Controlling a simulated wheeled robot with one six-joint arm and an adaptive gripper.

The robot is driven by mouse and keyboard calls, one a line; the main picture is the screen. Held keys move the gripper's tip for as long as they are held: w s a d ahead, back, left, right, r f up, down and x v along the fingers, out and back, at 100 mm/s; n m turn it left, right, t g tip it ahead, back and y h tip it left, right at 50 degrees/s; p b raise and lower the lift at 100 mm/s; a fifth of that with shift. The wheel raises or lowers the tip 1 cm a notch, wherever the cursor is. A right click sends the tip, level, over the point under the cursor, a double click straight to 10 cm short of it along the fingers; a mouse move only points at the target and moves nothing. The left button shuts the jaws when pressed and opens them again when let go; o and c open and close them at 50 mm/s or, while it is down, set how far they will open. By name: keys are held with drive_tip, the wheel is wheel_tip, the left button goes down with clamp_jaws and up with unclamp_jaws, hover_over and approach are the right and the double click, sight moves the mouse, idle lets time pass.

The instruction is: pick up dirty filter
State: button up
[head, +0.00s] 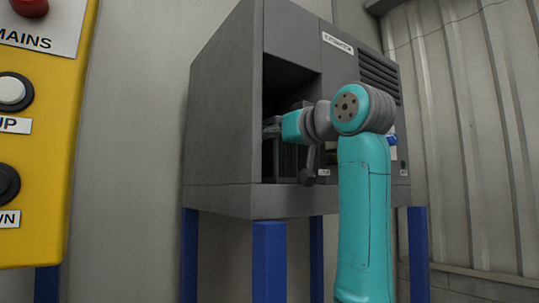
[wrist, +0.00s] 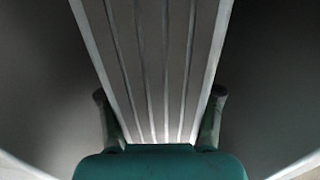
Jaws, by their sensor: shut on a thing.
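The filter (wrist: 160,50) is a grey ribbed panel with pale edges in the wrist view, running up the middle of the picture. My gripper (wrist: 159,95) has one finger on each side of it and is shut on it. In the head view my gripper (head: 271,131) is inside the dark opening of the grey cabinet (head: 222,115). The filter is mostly hidden there by my arm and the shadow. I cannot tell how dirty it is.
The cabinet stands on blue legs (head: 269,262), with vent slots (head: 378,75) at its upper right. The opening's walls are close around my gripper. A yellow control panel (head: 45,130) with buttons is at the left. A corrugated wall (head: 470,150) is at the right.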

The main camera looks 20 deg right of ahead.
drive_tip(key=shift+r, duration=0.1)
drive_tip(key=r, duration=0.6)
drive_tip(key=shift+s+r, duration=0.2)
drive_tip(key=shift+s+d+r, duration=0.15)
drive_tip(key=shift+s+r, duration=0.05)
drive_tip(key=shift+r, duration=0.1)
drive_tip(key=v, duration=1.9)
